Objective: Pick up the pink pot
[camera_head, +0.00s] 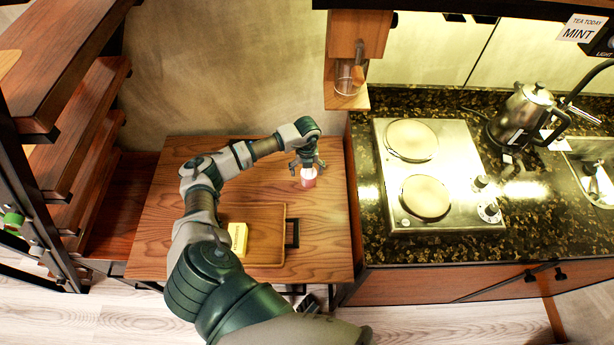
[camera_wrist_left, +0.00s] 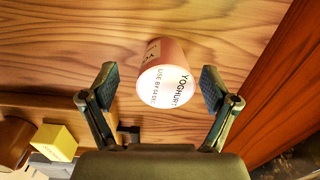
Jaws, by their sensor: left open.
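The pink pot (camera_head: 308,177) stands on the wooden table (camera_head: 316,225), towards its far right part. In the left wrist view the pot (camera_wrist_left: 166,72) shows a white lid lettered "YOGHURT" and a pink side. My left gripper (camera_head: 306,164) is just above the pot in the head view. In the left wrist view its two fingers (camera_wrist_left: 160,88) are spread on either side of the pot, with a gap on both sides. The gripper is open and empty. My right gripper is in neither view.
A wooden tray (camera_head: 267,212) with a black handle holds a yellow block (camera_head: 238,238) nearer the front. A wooden dispenser (camera_head: 347,101) is on the wall behind. A hob (camera_head: 455,160) and kettle (camera_head: 521,115) stand on the right counter. Shelves (camera_head: 75,125) rise at left.

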